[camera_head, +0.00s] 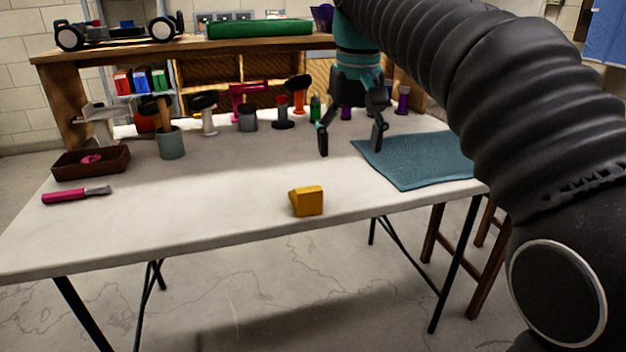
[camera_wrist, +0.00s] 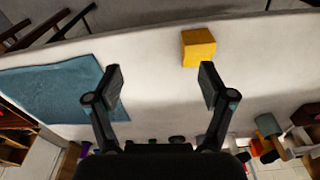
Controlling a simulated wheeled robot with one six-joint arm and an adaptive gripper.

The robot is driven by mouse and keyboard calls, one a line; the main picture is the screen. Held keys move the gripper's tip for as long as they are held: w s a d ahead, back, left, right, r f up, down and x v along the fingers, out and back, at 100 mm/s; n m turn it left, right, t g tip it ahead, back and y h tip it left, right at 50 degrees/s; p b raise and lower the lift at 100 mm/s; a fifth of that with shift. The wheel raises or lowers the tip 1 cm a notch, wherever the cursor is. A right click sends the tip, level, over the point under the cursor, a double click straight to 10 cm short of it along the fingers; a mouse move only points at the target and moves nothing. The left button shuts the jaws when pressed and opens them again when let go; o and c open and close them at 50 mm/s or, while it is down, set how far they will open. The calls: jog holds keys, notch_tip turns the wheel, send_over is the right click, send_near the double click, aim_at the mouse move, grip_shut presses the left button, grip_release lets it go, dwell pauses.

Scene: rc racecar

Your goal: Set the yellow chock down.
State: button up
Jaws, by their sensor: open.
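The yellow chock (camera_head: 307,201) rests on the white table near its front edge in the head view. It also shows in the wrist view (camera_wrist: 198,47), near the top, just beyond the tip of the right-hand finger. My gripper (camera_head: 351,147) is open and empty above the table, behind the chock and to its right. In the wrist view my gripper (camera_wrist: 160,84) has its two fingers wide apart with bare tabletop between them. The chock is outside the fingers and appears apart from them.
A blue mat (camera_head: 425,160) lies at the table's right. A brown tray (camera_head: 91,161), a pink-handled tool (camera_head: 76,195) and a grey cup with tools (camera_head: 171,143) are at the left. Several upright items line the back. The table's (camera_head: 200,220) front middle is otherwise clear.

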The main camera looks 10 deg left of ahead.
notch_tip(320, 180, up, 2)
jog(key=r+n+p, duration=0.1)
jog(key=p, duration=0.1)
send_over(307, 190)
jog(key=w, duration=0.2)
jog(key=shift+g, duration=0.4)
jog(key=f+b, duration=0.1)
jog(key=f, duration=0.2)
jog(key=f+b, duration=0.1)
jog(key=f, duration=0.5)
jog(key=shift+s+a+b, duration=0.1)
jog(key=shift+s+b, duration=0.15)
jog(key=shift+b, duration=0.15)
jog(key=shift+s+f+b, duration=0.2)
jog(key=shift+f+b, duration=0.45)
jog(key=shift+f, duration=1.9)
jog(key=c, duration=1.4)
jog(key=shift+r, duration=0.1)
